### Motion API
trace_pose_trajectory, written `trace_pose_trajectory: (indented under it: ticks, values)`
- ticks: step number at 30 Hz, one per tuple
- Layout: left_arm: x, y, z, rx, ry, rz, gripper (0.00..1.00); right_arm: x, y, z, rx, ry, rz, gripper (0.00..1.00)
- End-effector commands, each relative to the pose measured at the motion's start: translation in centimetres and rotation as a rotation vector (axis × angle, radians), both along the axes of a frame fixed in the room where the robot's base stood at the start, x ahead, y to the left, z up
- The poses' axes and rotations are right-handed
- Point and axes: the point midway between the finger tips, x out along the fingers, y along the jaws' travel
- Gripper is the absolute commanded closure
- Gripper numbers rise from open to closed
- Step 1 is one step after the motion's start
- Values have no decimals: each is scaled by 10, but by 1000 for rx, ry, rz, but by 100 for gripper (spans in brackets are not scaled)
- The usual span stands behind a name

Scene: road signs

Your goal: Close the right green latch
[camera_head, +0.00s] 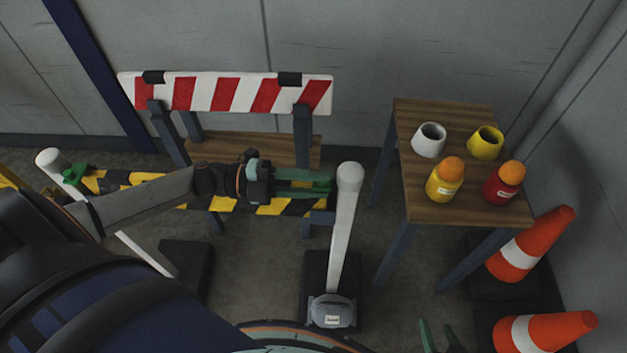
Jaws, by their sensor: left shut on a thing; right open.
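A yellow-and-black striped bar (270,208) spans between a left white post (140,248) and a right white post (343,230). The left green latch (76,173) shows near the bar's left end. My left gripper (318,182) reaches across the bar to its right end, beside the right post. Its green fingers are shut on the right green latch (325,188), which they largely cover, so the latch's exact position cannot be told. My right gripper (440,340) shows only its fingertips at the bottom edge, open and empty, well away from the bar.
A wooden table (440,213) at the right holds a white cup (429,140), a yellow cup (485,142), a yellow bottle (443,186) and a red bottle (503,190). Traffic cones (530,245) lie tilted at the right. A red-and-white barrier (225,95) stands behind.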

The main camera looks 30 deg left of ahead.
Motion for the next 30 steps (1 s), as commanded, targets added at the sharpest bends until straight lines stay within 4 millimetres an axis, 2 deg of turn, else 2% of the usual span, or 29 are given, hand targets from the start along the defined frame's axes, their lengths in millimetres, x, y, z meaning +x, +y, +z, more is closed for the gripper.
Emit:
trace_pose_trajectory:
  ticks: [30]
  values:
    - [-2,-1,-5,55,-117,3,100,3,2,-1,1,-3,6,47]
